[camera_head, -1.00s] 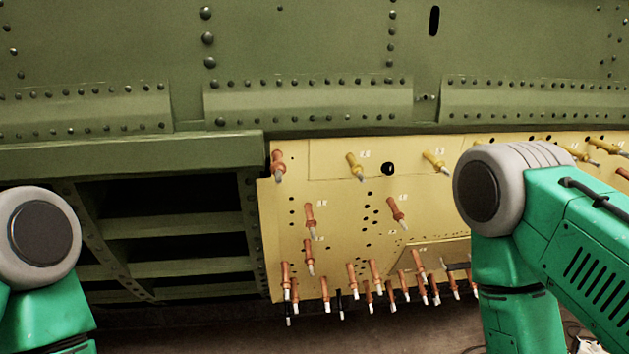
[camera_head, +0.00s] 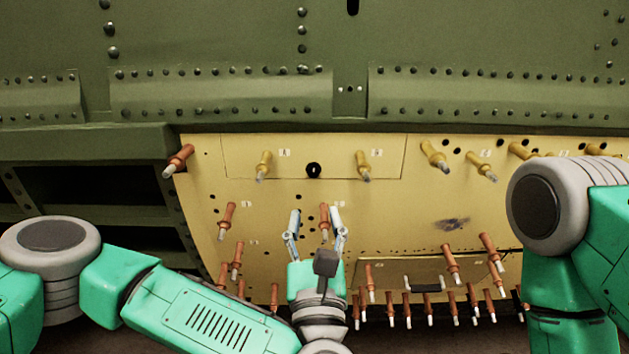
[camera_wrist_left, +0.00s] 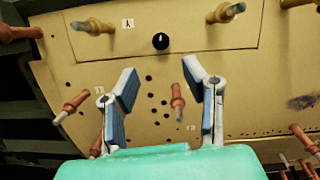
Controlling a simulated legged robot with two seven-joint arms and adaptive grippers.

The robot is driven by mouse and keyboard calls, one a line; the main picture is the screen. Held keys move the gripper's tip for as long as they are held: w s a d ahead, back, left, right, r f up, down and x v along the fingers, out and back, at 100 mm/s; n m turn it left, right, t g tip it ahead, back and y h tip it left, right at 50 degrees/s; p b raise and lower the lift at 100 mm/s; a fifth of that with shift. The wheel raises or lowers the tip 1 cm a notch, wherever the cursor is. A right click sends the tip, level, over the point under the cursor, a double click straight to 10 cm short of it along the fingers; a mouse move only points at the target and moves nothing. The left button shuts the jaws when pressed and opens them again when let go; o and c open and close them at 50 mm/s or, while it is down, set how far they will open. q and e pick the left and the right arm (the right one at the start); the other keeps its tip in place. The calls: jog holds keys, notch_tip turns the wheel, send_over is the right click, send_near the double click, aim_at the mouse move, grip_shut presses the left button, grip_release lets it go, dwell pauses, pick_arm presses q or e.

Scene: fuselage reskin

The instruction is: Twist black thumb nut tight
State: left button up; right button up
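The black thumb nut (camera_head: 313,170) sits on the upper part of the yellow panel (camera_head: 290,190), between two yellow pins. It also shows in the left wrist view (camera_wrist_left: 160,41) as a round black knob with a light mark, beyond and above the fingertips. My left gripper (camera_head: 316,218) is open below the nut, its two fingers spread and pointing up toward the panel. In the left wrist view the open fingers (camera_wrist_left: 163,75) stand apart with a copper-coloured pin (camera_wrist_left: 178,98) visible between them. I cannot tell whether they touch it. My right gripper is out of view.
Copper-coloured pins (camera_head: 228,218) and yellow pins (camera_head: 264,165) stick out of the panel around the gripper. Several more line the lower edge. Green riveted skin (camera_head: 230,50) lies above. An open dark bay (camera_head: 80,195) is at left. My right arm fills the right side.

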aim_at(314, 174)
pick_arm(q)
jog(key=x, duration=0.9)
jog(key=shift+w+d, duration=0.1)
jog(key=shift+w, duration=0.15)
jog(key=shift+f, duration=0.1)
grip_shut()
